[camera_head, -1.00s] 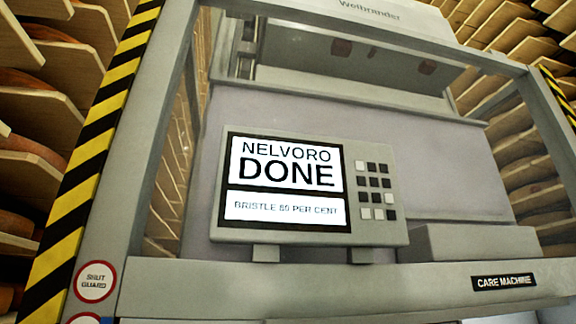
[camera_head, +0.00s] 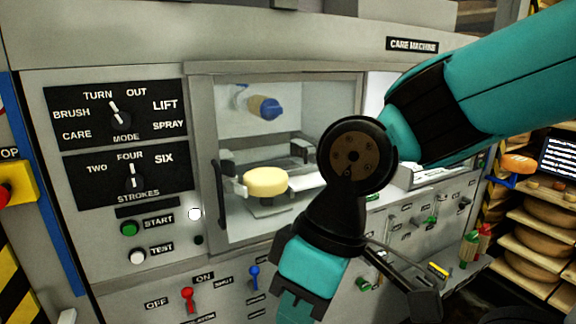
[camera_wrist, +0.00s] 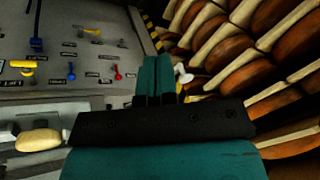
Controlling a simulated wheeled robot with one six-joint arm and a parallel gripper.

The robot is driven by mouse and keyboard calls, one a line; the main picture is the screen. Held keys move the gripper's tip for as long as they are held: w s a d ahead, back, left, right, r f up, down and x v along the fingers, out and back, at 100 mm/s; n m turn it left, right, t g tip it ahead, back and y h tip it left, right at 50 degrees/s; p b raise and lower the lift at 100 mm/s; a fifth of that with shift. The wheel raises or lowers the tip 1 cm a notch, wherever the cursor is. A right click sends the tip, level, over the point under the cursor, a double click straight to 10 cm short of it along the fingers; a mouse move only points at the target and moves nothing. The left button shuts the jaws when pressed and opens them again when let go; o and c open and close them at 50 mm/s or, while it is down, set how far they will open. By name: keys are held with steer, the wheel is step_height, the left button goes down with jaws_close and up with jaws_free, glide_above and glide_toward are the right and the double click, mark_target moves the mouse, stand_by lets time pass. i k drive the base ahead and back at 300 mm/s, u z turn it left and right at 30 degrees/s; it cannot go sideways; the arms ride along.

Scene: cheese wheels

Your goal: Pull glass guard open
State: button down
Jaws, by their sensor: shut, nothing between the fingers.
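The glass guard (camera_head: 335,95) is a framed clear pane on the front of the care machine. A dark upright handle (camera_head: 219,202) stands at its left edge. Behind the glass, a pale yellow cheese wheel (camera_head: 265,181) sits on a support below a blue-tipped nozzle (camera_head: 264,107). My teal and black arm crosses in front of the guard's right part and hides it. In the wrist view my gripper (camera_wrist: 154,60) is shut and empty, with its fingers side by side. It is apart from the handle, which I cannot make out in that view.
Left of the guard is a panel with a mode knob (camera_head: 121,120), a strokes knob (camera_head: 132,183) and a green start button (camera_head: 129,228). Red (camera_head: 188,298) and blue (camera_head: 254,276) levers stick out below. Shelves of cheese wheels (camera_wrist: 232,77) stand beside the machine.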

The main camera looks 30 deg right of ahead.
mark_target(200, 92)
steer(key=z, duration=0.55)
steer(key=k, duration=1.3)
steer(key=u, duration=0.15)
steer(key=i, duration=0.9)
steer(key=u, duration=0.85)
